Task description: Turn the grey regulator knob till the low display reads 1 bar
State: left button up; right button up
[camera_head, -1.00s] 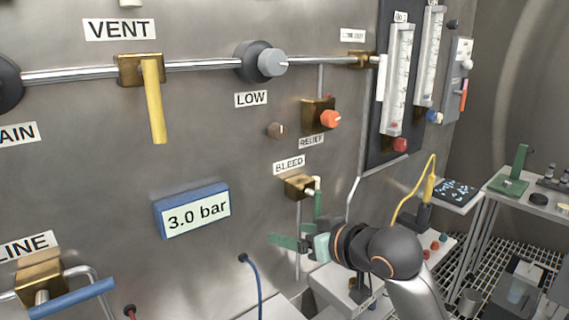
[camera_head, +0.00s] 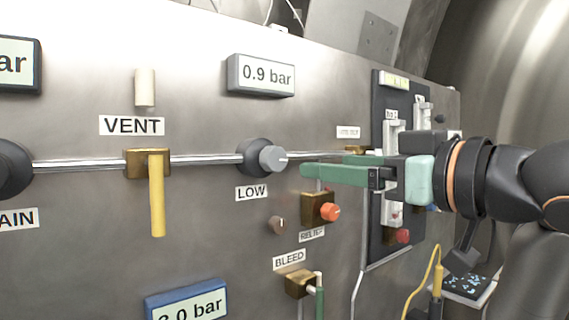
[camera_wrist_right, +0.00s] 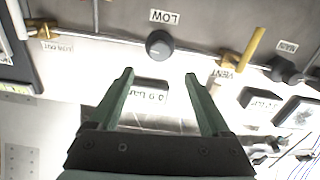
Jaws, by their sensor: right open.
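The grey regulator knob (camera_head: 272,159) sits on a dark round body on the pipe, above the LOW label (camera_head: 251,193). The low display (camera_head: 261,75) above it reads 0.9 bar. My right gripper (camera_head: 306,171) has green fingers and is just right of the knob, apart from it. In the right wrist view the fingers (camera_wrist_right: 160,78) are spread and empty, with the knob (camera_wrist_right: 159,44) beyond their tips, roughly between them. The picture there is upside down. My left gripper is not in view.
A yellow VENT lever (camera_head: 157,195) hangs left of the knob. The orange relief knob (camera_head: 330,212) is close below my right fingers. The flowmeter panel (camera_head: 381,110) stands behind the right gripper. Below are the bleed valve (camera_head: 299,284) and a blue-framed display (camera_head: 187,305).

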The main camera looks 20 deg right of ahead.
aim_at(278, 162)
jog(key=p+x, duration=0.1)
jog(key=x, duration=0.8)
jog(key=shift+w+a+f, duration=0.1)
jog(key=shift+w+a, duration=0.05)
jog(key=shift+w, duration=0.2)
jog(key=shift+w+a, duration=0.2)
jog(key=shift+w, duration=0.55)
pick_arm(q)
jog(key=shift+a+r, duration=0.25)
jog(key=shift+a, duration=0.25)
